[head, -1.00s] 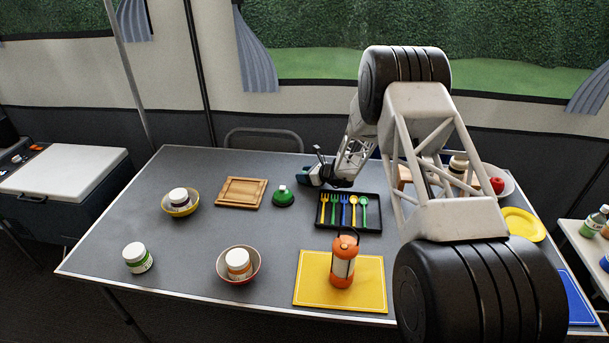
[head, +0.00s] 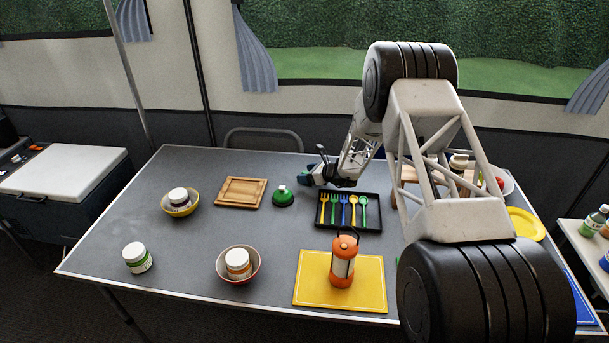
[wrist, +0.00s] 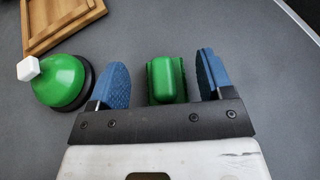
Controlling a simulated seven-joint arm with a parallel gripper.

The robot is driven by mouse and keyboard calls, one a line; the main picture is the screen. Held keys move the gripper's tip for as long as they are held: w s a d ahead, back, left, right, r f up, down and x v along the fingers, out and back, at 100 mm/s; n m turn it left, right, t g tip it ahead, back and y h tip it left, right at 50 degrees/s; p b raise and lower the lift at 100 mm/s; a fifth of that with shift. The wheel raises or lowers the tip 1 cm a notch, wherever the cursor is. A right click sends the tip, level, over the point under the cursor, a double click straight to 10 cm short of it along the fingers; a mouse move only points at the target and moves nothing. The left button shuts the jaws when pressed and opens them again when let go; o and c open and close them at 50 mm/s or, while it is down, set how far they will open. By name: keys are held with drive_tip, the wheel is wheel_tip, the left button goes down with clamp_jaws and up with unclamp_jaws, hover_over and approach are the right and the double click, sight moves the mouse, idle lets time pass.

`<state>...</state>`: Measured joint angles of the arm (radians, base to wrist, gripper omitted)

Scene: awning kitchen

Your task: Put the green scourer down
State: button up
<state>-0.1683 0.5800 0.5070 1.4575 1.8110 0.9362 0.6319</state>
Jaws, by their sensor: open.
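The green scourer (wrist: 166,80) shows in the wrist view as a rounded green block between my two blue fingers. My gripper (wrist: 160,76) is open, with a gap on each side of the scourer. The scourer appears to lie on the grey tabletop. In the head view my gripper (head: 308,175) is low over the back middle of the table, and I cannot make out the scourer there.
A green dome with a white knob (wrist: 58,80) stands close beside my left finger; it also shows in the head view (head: 283,196). A wooden board (head: 241,192) lies left of it. The black cutlery tray (head: 348,226) is just in front of my gripper. An orange lantern (head: 343,262) stands on a yellow mat (head: 312,282).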

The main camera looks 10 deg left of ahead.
drive_tip(key=v, duration=1)
drive_tip(key=shift+d, duration=0.25)
idle(0.4)
drive_tip(key=s+d+r+n+g+h, duration=0.15)
drive_tip(key=s+r+n, duration=0.25)
drive_tip(key=s+r, duration=0.5)
drive_tip(key=s+d+r+n+g+h, duration=0.1)
drive_tip(key=s+d+r+n, duration=0.25)
drive_tip(key=s+r, duration=0.55)
drive_tip(key=s+d+r+n+g+h, duration=0.2)
drive_tip(key=s+r+n, duration=0.3)
drive_tip(key=s+r, duration=0.4)
drive_tip(key=s+d+r+n+h, duration=0.2)
drive_tip(key=s+d, duration=0.3)
drive_tip(key=s, duration=0.6)
drive_tip(key=s+d+r+n+t+h, duration=0.1)
drive_tip(key=s+d+r+n+h, duration=0.1)
drive_tip(key=s, duration=1)
drive_tip(key=s+d+r+n+t+h, duration=0.1)
drive_tip(key=s+d+r+n+h, duration=0.1)
drive_tip(key=s+d+n+h, duration=0.2)
drive_tip(key=s+d+n, duration=0.1)
drive_tip(key=s+d, duration=0.2)
drive_tip(key=s, duration=0.4)
drive_tip(key=shift+s+d+r+n, duration=0.3)
drive_tip(key=shift+s+n, duration=0.05)
